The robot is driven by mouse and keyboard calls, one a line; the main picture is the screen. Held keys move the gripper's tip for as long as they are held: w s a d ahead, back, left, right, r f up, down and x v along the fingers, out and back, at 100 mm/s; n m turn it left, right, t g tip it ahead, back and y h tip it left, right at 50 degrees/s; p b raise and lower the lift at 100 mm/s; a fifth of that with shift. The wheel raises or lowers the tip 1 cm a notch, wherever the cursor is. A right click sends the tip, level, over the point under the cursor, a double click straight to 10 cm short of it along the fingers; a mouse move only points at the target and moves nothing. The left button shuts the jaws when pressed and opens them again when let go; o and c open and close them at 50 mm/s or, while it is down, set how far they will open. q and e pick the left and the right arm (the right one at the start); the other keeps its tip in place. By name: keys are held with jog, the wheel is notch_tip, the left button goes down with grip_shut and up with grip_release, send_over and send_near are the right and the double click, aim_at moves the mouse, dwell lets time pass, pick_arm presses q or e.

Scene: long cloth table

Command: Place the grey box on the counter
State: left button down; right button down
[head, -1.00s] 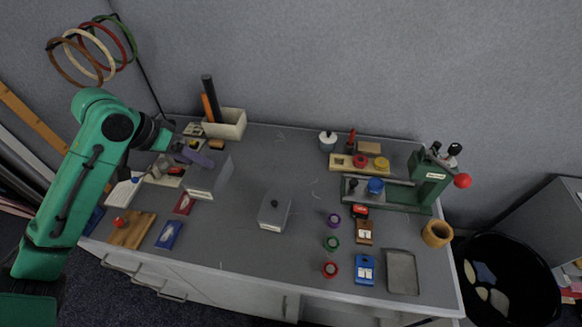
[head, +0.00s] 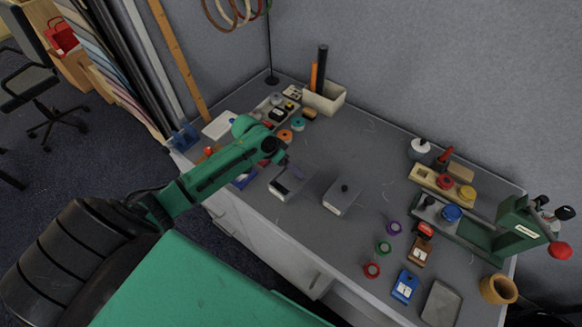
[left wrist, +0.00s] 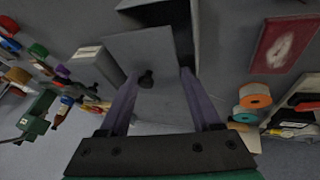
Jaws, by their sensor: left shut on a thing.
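The grey box (head: 287,184) with a pale label and a dark opening is left of centre on the grey counter (head: 330,145). My left gripper (head: 290,166) is at its far left side, partly covering it. In the left wrist view the purple fingers (left wrist: 160,85) are apart, with a grey panel with a black knob between them. The box's dark opening (left wrist: 160,14) shows beyond. My left gripper is shut on the grey box; the exact contact is unclear. I cannot tell whether the box touches the counter. My right gripper is not in view.
A second grey box with a black knob (head: 341,199) stands just right. Tape rolls (head: 285,135) and small parts lie behind my left gripper. A cream bin (head: 324,98) stands at the back. Coloured rings, a blue block (head: 405,286) and a green press (head: 520,230) are right. The middle back is clear.

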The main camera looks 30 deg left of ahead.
pick_arm(q)
jog(key=shift+f, duration=0.4)
jog(key=shift+w+d, duration=0.1)
jog(key=shift+d, duration=0.05)
jog(key=shift+c, duration=0.2)
grip_release()
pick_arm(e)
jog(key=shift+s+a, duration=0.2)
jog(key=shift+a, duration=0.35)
pick_arm(q)
jog(key=v, duration=1.2)
jog(key=shift+b, duration=0.45)
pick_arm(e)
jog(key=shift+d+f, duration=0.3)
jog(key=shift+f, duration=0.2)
